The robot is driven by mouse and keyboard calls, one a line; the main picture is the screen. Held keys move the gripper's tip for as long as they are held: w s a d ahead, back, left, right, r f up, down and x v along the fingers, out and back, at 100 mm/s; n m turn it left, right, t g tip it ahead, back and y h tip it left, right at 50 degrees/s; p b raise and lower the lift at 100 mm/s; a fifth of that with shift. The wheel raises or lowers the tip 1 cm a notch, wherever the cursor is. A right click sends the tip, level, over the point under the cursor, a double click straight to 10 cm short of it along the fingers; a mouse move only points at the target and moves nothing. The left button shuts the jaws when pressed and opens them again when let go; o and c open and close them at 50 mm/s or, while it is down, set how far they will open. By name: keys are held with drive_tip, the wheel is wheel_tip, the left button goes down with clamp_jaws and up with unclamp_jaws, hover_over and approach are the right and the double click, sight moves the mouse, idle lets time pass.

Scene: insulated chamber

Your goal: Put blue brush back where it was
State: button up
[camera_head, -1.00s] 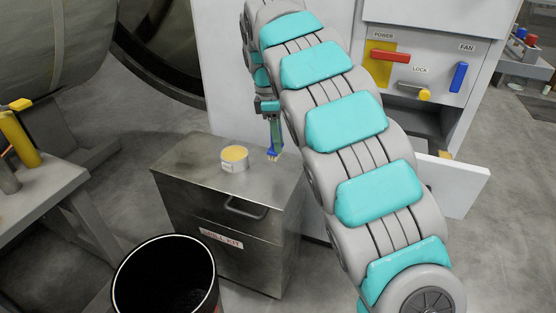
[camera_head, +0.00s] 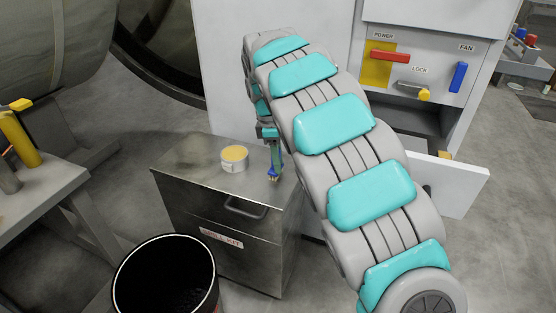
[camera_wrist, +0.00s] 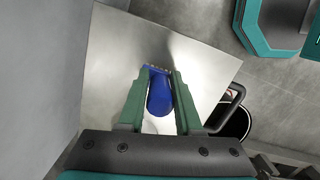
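The blue brush (camera_wrist: 160,95) is between the two green fingers of my gripper (camera_wrist: 158,88) in the wrist view, with its pale bristle end pointing away from the palm. The fingers are closed on its sides. Whether the bristles touch the top cannot be told.
A round tin with yellow contents (camera_head: 234,158) stands on the cabinet top, left of the brush. A black bin (camera_head: 135,262) stands in front. A white control cabinet (camera_head: 235,70) rises behind, with an open drawer (camera_head: 460,188) at right.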

drive_tip(key=o, duration=0.4)
drive_tip(key=shift+c, duration=0.2)
drive_tip(key=shift+r, duration=0.15)
drive_tip(key=r, duration=0.4)
drive_tip(key=a+r+p, duration=0.1)
drive_tip(key=r, duration=0.7)
drive_tip(key=shift+a, duration=0.2)
